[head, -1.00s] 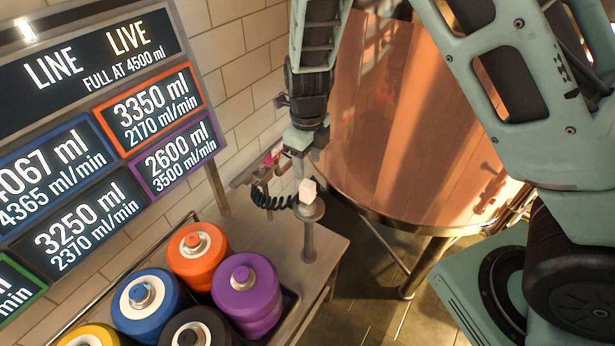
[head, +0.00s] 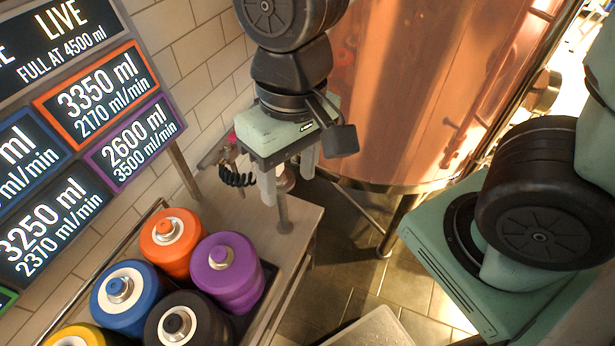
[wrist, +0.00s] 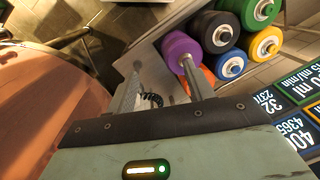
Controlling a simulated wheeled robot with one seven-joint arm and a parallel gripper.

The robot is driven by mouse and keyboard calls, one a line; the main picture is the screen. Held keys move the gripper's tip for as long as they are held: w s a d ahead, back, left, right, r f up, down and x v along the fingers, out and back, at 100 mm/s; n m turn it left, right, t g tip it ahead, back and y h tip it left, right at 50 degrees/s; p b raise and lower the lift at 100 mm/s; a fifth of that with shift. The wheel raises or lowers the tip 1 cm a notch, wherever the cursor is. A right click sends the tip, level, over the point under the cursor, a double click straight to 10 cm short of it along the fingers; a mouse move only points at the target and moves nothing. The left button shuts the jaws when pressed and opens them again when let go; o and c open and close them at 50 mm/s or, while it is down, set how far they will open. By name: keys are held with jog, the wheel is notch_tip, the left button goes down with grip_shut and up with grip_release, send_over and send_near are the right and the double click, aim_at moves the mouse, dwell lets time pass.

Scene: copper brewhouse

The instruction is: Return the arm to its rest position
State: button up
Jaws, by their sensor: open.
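My gripper (head: 290,180) points down in the head view, above the right end of the bench, with its two fingers apart and nothing between them. In the wrist view my gripper (wrist: 162,85) also shows open and empty, its fingers reaching toward the bench and the kegs. The nearest keg is purple (head: 224,268); it stands left of and below my gripper in the head view. My arm folds across the top and right of the head view.
An orange keg (head: 170,240), a blue keg (head: 124,290) and others stand grouped on the bench (head: 283,238). A copper vessel (head: 420,90) stands behind my arm. A display board (head: 60,130) is at left. Tiled floor (head: 345,285) shows right of the bench.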

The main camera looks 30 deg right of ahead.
jog(key=s+n, duration=0.2)
jog(key=n, duration=0.1)
jog(key=s+d+n, duration=0.1)
jog(key=shift+r+n, duration=0.3)
jog(key=shift+n, duration=0.1)
notch_tip(320, 180, down, 3)
jog(key=b, duration=0.2)
jog(key=shift+w+r+b, duration=0.1)
jog(key=shift+r+b, duration=0.1)
jog(key=shift+b, duration=0.1)
